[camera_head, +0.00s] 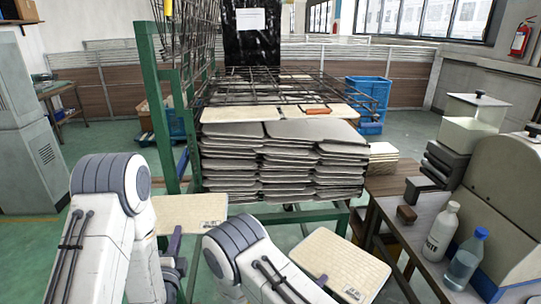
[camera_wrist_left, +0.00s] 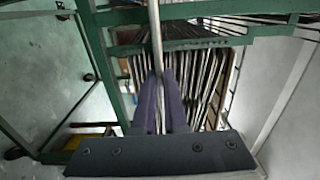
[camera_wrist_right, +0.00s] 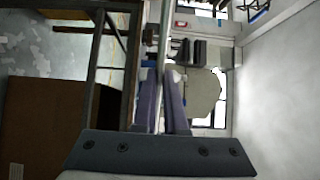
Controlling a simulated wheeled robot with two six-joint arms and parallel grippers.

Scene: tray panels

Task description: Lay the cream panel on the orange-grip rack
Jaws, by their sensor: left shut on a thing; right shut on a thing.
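Two cream panels are in the head view: one (camera_head: 188,210) low at centre left, one (camera_head: 340,262) low at centre right, each with a small dark print at a corner. My left gripper (camera_head: 175,243) is shut on the left panel, seen edge-on in the left wrist view (camera_wrist_left: 156,40) between the purple fingers (camera_wrist_left: 160,100).
Stacked grey panels (camera_head: 285,160) fill the green frame (camera_head: 165,125) below the rack. Raised wire racks (camera_head: 185,40) stand at upper left. A side table (camera_head: 430,232) at right holds a white bottle (camera_head: 440,232), a clear blue-capped bottle (camera_head: 463,262) and a machine.

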